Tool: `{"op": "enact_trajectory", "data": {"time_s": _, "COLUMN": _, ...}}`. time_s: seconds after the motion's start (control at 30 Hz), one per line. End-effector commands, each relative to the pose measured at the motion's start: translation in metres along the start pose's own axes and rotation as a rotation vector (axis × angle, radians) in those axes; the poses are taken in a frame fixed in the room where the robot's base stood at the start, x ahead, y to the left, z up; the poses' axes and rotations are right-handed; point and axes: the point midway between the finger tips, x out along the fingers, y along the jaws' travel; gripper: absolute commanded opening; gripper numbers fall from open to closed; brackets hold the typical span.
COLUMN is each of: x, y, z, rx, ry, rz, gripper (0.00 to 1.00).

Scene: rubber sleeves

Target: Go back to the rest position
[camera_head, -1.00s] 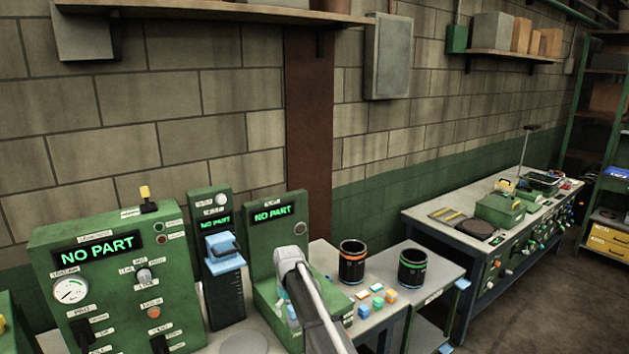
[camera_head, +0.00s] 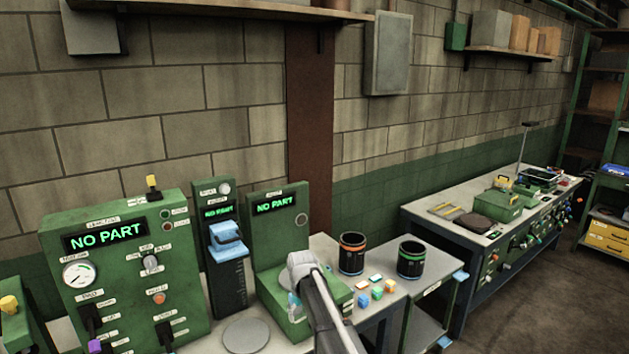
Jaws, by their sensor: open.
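My grey arm (camera_head: 322,310) rises from the bottom edge, right of the middle. Its rounded upper joint (camera_head: 301,264) is in front of the right green test machine (camera_head: 268,232). I cannot make out my gripper's fingers. A small pale-blue item (camera_head: 294,304) shows beside the arm at that machine; I cannot tell what it is. No held part is visible.
A green gauge panel (camera_head: 188,260) and a slim tester with a blue block (camera_head: 226,240) stand left; screens read NO PART. Orange-banded (camera_head: 352,252) and green-banded (camera_head: 411,258) black cups and small coloured blocks (camera_head: 376,291) stand right. A bench (camera_head: 420,212) is farther right.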

Motion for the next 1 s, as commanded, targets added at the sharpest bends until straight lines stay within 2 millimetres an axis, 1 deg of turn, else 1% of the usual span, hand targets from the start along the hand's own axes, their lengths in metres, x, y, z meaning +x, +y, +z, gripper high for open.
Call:
{"op": "enact_trajectory", "data": {"time_s": 0.03, "x": 0.006, "y": 0.003, "z": 0.01, "rx": 0.012, "ry": 0.0, "rz": 0.0, "gripper": 0.9}}
{"op": "enact_trajectory", "data": {"time_s": 0.17, "x": 0.018, "y": 0.013, "z": 0.035, "rx": 0.052, "ry": 0.0, "rz": 0.0, "gripper": 0.9}}
{"op": "enact_trajectory", "data": {"time_s": 0.2, "x": 0.024, "y": 0.016, "z": 0.045, "rx": 0.069, "ry": 0.0, "rz": 0.0, "gripper": 0.9}}
{"op": "enact_trajectory", "data": {"time_s": 0.27, "x": 0.03, "y": 0.021, "z": 0.059, "rx": 0.092, "ry": 0.0, "rz": 0.0, "gripper": 0.9}}
{"op": "enact_trajectory", "data": {"time_s": 0.3, "x": 0.037, "y": 0.025, "z": 0.072, "rx": 0.111, "ry": 0.0, "rz": 0.0, "gripper": 0.9}}
{"op": "enact_trajectory", "data": {"time_s": 0.37, "x": 0.046, "y": 0.031, "z": 0.093, "rx": 0.145, "ry": 0.0, "rz": 0.0, "gripper": 0.9}}
{"op": "enact_trajectory", "data": {"time_s": 0.4, "x": 0.054, "y": 0.035, "z": 0.108, "rx": 0.17, "ry": 0.0, "rz": 0.0, "gripper": 0.9}}
{"op": "enact_trajectory", "data": {"time_s": 0.53, "x": 0.078, "y": 0.047, "z": 0.161, "rx": 0.258, "ry": 0.0, "rz": 0.0, "gripper": 0.9}}
{"op": "enact_trajectory", "data": {"time_s": 0.7, "x": 0.108, "y": 0.056, "z": 0.228, "rx": 0.373, "ry": -0.001, "rz": 0.0, "gripper": 0.9}}
{"op": "enact_trajectory", "data": {"time_s": 0.8, "x": 0.122, "y": 0.059, "z": 0.26, "rx": 0.432, "ry": -0.001, "rz": 0.0, "gripper": 0.9}}
{"op": "enact_trajectory", "data": {"time_s": 0.9, "x": 0.132, "y": 0.06, "z": 0.284, "rx": 0.479, "ry": -0.001, "rz": 0.0, "gripper": 0.9}}
{"op": "enact_trajectory", "data": {"time_s": 1.0, "x": 0.137, "y": 0.06, "z": 0.299, "rx": 0.508, "ry": -0.001, "rz": 0.0, "gripper": 0.9}}
